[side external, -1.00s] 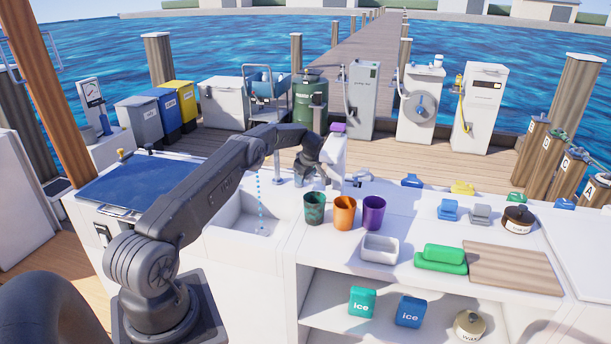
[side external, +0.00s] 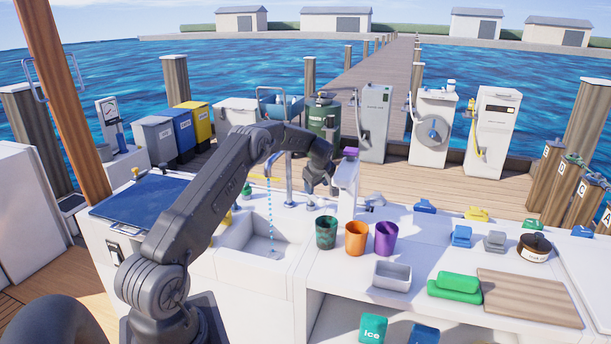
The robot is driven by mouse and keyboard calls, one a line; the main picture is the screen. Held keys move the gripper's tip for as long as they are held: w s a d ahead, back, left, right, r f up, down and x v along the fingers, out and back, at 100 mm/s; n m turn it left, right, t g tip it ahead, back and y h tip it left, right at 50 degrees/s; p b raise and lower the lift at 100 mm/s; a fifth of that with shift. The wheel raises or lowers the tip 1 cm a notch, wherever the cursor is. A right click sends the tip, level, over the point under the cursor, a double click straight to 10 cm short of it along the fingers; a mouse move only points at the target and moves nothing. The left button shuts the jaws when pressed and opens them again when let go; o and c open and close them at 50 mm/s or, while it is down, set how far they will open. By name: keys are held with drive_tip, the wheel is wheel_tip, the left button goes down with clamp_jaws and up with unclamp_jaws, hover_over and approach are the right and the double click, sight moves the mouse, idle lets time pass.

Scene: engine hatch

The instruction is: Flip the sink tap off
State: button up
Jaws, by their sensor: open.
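The sink tap (side external: 289,180) is a slim upright metal post behind the sink, partly hidden by my forearm. A dotted blue stream of water (side external: 270,205) falls from it into the white sink basin (side external: 248,243). My gripper (side external: 321,188) points down just right of the tap post, over the back of the counter. Its fingers are apart and nothing shows between them. I cannot tell whether it touches anything. The tap's lever is not clearly visible.
A white post with a purple top (side external: 346,180) stands close to the right of my gripper. Green, orange (side external: 356,238) and purple cups stand in front of it. A grey tray (side external: 392,275), green sponges and a wooden board (side external: 525,297) lie further right.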

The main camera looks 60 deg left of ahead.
sight(314, 197)
drive_tip(key=x, duration=0.7)
drive_tip(key=shift+f, duration=0.4)
drive_tip(key=shift+r, duration=0.15)
drive_tip(key=m, duration=0.2)
drive_tip(key=s+m+t, duration=0.1)
drive_tip(key=m, duration=0.1)
drive_tip(key=shift+t+h, duration=0.3)
drive_tip(key=shift+h, duration=0.1)
drive_tip(key=shift+s+r, duration=0.1)
drive_tip(key=shift+r, duration=0.15)
drive_tip(key=v, duration=1.4)
drive_tip(key=x, duration=0.9)
drive_tip(key=d+x, duration=0.1)
drive_tip(key=x, duration=0.4)
drive_tip(key=shift+a+f, duration=0.2)
drive_tip(key=shift+f, duration=0.35)
drive_tip(key=shift+s+r+m, duration=0.2)
drive_tip(key=shift+r+m, duration=0.05)
drive_tip(key=shift+m, duration=0.35)
drive_tip(key=shift+s+m+t+h, duration=0.1)
drive_tip(key=shift+m+t+h, duration=0.2)
drive_tip(key=v, duration=1.4)
